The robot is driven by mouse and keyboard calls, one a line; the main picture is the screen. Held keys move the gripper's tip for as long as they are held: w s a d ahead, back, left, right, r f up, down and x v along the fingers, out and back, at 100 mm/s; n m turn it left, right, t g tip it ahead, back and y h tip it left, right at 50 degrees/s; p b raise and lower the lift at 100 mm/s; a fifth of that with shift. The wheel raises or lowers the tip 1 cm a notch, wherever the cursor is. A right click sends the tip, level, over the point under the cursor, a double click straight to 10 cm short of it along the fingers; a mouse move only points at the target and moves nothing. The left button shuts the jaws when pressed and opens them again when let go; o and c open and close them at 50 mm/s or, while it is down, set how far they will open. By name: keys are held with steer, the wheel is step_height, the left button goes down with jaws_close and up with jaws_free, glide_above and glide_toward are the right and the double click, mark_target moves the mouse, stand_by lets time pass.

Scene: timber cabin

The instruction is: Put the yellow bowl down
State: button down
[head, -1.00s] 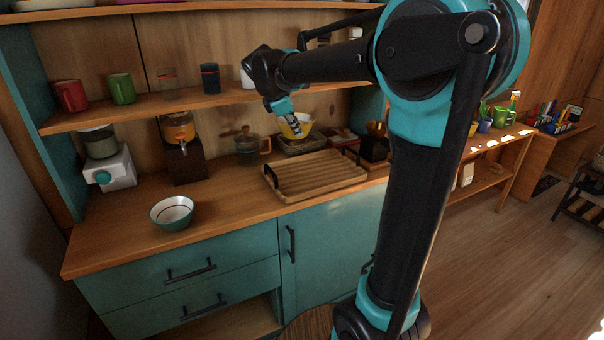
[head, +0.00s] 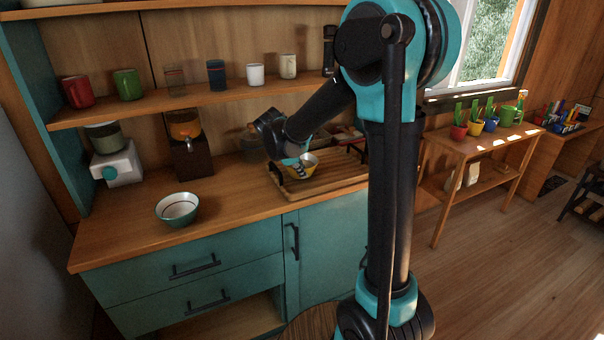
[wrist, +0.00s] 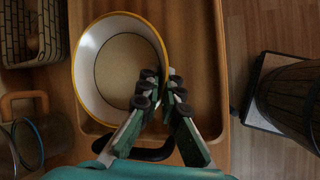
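The yellow bowl (head: 304,168), yellow outside and white inside, is low over the wooden tray (head: 332,187) on the counter, towards the tray's left side. My gripper (head: 295,163) holds it by the rim. In the wrist view the bowl (wrist: 118,65) is seen from above, empty, with a yellow rim. There the gripper's two fingers (wrist: 161,88) are closed on its lower right rim, with the tray (wrist: 200,45) beneath. I cannot tell whether the bowl's base touches the tray.
A white and teal bowl (head: 178,209) stands on the counter's left part. A drink dispenser (head: 187,145) and a white appliance (head: 117,164) stand behind it. A glass jug (wrist: 30,140) is left of the tray in the wrist view. Mugs line the shelf above.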

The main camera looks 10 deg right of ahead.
steer(key=shift+f, duration=0.35)
steer(key=c, duration=1.7)
jaws_free()
steer(key=v, duration=1.1)
steer(key=s+d+f+m+y, duration=0.1)
steer(key=s+d+f+m, duration=0.2)
steer(key=s+f+m, duration=0.2)
steer(key=s+d+f+m+y, duration=0.2)
steer(key=s+d+f+m, duration=0.2)
steer(key=s, duration=0.6)
steer(key=s+d+f+m+y, duration=0.1)
steer(key=s+d+f+m, duration=0.3)
steer(key=s+f+m, duration=0.4)
steer(key=shift+d+f+y, duration=0.25)
steer(key=shift+f+y, duration=0.05)
steer(key=shift+f, duration=0.25)
